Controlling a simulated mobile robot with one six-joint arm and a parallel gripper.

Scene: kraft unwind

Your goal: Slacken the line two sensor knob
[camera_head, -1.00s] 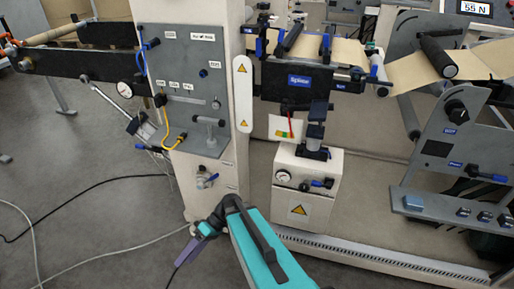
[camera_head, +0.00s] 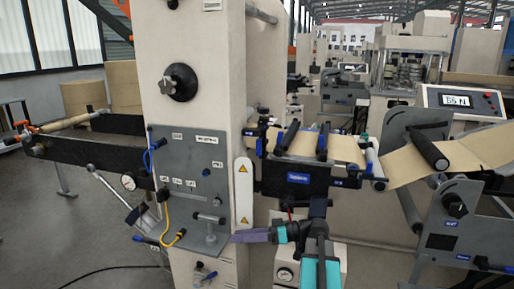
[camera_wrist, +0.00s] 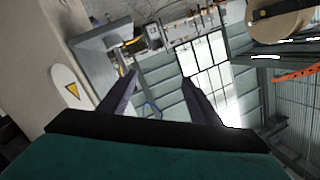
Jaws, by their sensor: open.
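No knob carries a label that I can read as line two sensor, so I cannot tell which one it is. A large black knob (camera_head: 178,82) sits high on the cream column. Another black knob (camera_head: 455,206) is on the grey plate of the stand at the right. Several small blue-handled parts surround the web guide unit (camera_head: 298,178) in the middle. My gripper (camera_head: 240,236), with purple fingers, points left near the lower right edge of the grey panel. In the wrist view my gripper (camera_wrist: 160,86) is open, with nothing between its fingers.
The grey panel (camera_head: 196,190) on the column bears a T-shaped handle and a yellow hose. A white warning plate (camera_head: 243,192) stands beside it. Brown web (camera_head: 325,150) runs across the guide. A display (camera_head: 459,101) appears to read 55 N. Open floor lies at the left.

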